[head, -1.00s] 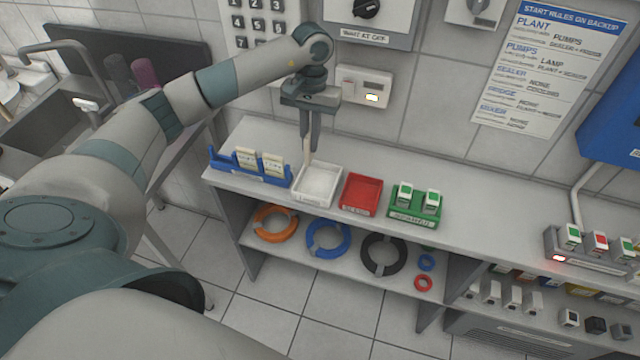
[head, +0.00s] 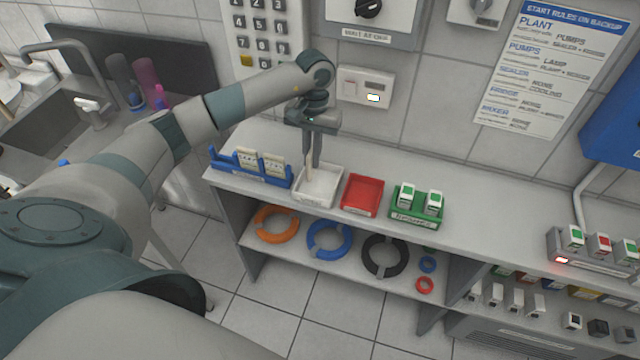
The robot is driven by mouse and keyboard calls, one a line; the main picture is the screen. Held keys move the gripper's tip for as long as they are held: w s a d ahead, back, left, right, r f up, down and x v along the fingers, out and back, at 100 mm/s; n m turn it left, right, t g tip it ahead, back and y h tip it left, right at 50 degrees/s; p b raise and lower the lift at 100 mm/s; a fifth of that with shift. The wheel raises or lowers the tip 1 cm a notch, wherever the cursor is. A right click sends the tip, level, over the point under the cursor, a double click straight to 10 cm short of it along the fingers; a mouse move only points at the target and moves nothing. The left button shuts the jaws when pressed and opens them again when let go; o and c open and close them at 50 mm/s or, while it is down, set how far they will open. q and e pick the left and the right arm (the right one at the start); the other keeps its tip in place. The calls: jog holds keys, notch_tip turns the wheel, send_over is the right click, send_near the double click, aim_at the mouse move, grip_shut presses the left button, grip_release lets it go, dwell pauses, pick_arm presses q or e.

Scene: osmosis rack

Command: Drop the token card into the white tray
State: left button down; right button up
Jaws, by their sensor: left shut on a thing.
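The white tray (head: 327,196) sits on the bench top between a blue card rack and a red tray. My left gripper (head: 312,162) points down over the back left part of the white tray. It is shut on the token card (head: 309,167), a thin pale piece seen nearly edge-on below the fingertips. The card's lower end is low over the tray's inside; I cannot tell whether it touches the floor of the tray. My right gripper is not in view.
The blue rack (head: 225,163) at the left holds two pale cards (head: 273,164). The red tray (head: 362,195) and a green holder (head: 414,219) with two modules stand to the right. The tiled wall rises close behind. The bench further right is mostly clear.

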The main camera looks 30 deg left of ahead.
pick_arm(q)
jog(key=c, duration=1.8)
grip_release()
jog(key=shift+o, duration=0.2)
jog(key=shift+r, duration=0.15)
jog(key=shift+w+r+b, duration=0.15)
jog(key=shift+r+b, duration=0.25)
jog(key=shift+r, duration=0.15)
notch_tip(320, 180, up, 16)
jog(key=w+b, duration=0.1)
jog(key=b, duration=0.3)
jog(key=shift+w+a, duration=0.25)
jog(key=shift+w, duration=0.1)
